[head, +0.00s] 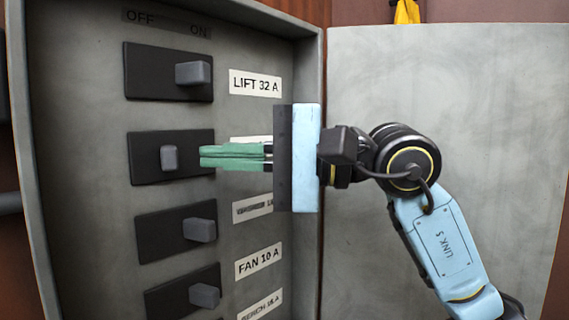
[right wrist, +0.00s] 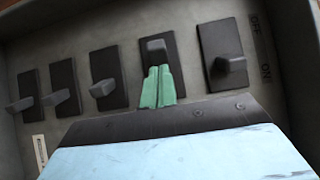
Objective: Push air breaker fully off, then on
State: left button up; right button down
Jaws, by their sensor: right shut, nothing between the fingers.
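The open breaker box holds a column of dark plates with grey levers, OFF at the left and ON at the right. The second breaker's lever (head: 169,158) stands left of the others, toward OFF; whether it is at its end stop I cannot tell. It also shows in the right wrist view (right wrist: 156,46). My right gripper (head: 203,156), with green fingers, is shut and empty. Its tips are over the right edge of that plate, with a small gap to the lever. The gripper hides most of this breaker's label, so its name is unreadable. My left gripper is out of view.
The LIFT 32 A lever (head: 193,73) above sits toward ON. So do the third lever (head: 199,230) and the FAN 10 A lever (head: 204,295) below. The box's right wall (head: 308,60) is close behind my gripper. The open grey door (head: 480,110) is at the right.

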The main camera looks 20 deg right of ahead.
jog(key=s+b+v, duration=0.1)
jog(key=b+v, duration=0.2)
jog(key=v, duration=0.8)
jog(key=shift+s, duration=0.3)
jog(key=shift+f, duration=0.1)
